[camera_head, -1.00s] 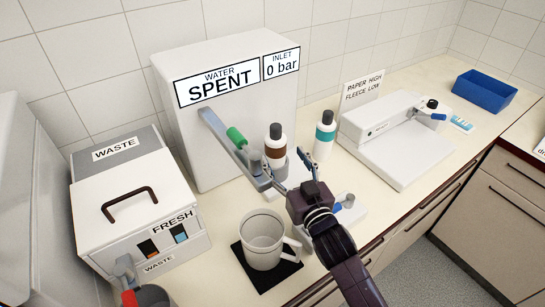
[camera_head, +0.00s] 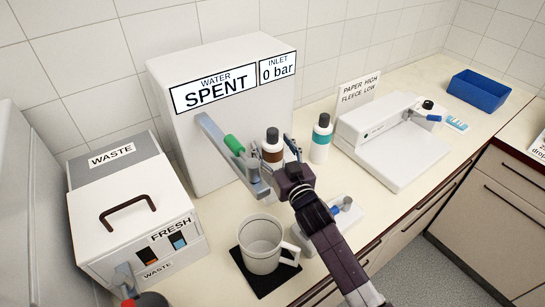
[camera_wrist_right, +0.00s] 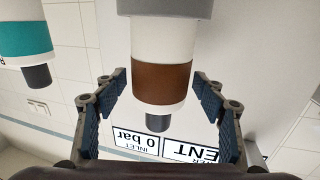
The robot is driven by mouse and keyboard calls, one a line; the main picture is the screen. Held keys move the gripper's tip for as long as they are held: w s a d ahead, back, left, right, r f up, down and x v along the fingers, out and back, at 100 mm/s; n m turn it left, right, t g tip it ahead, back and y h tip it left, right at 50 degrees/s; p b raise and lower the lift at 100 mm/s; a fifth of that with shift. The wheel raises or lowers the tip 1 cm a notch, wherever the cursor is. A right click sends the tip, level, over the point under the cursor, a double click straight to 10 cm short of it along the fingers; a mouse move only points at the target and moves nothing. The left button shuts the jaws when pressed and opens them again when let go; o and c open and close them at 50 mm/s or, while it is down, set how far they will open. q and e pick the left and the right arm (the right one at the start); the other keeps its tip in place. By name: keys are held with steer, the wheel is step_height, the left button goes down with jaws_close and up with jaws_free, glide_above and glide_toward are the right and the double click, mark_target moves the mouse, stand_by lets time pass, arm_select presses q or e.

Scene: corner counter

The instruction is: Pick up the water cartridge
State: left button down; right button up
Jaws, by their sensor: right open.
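A white bottle-shaped cartridge with a brown band and black cap (camera_head: 272,135) stands upright in front of the grey machine. It also shows in the right wrist view, where its brown band (camera_wrist_right: 161,83) appears inverted between the fingers. No label on it is readable. My right gripper (camera_head: 278,158) is open around this cartridge, with a finger on each side; in the right wrist view a gap shows on both sides. A similar bottle with a teal band (camera_head: 321,138) stands to the right, outside the fingers. My left gripper is not in view.
The machine (camera_head: 220,135) reads "WATER SPENT" and "INLET 0 bar", with a green-gripped lever (camera_head: 234,145) beside the cartridge. A white mug (camera_head: 261,245) stands on a black mat in front. A white box (camera_head: 130,235) marked FRESH and WASTE is at left.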

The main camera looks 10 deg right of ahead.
steer(key=shift+c, duration=0.4)
steer(key=c, duration=1.5)
steer(key=shift+r, duration=0.1)
steer(key=shift+c, duration=0.5)
steer(key=shift+r, duration=0.15)
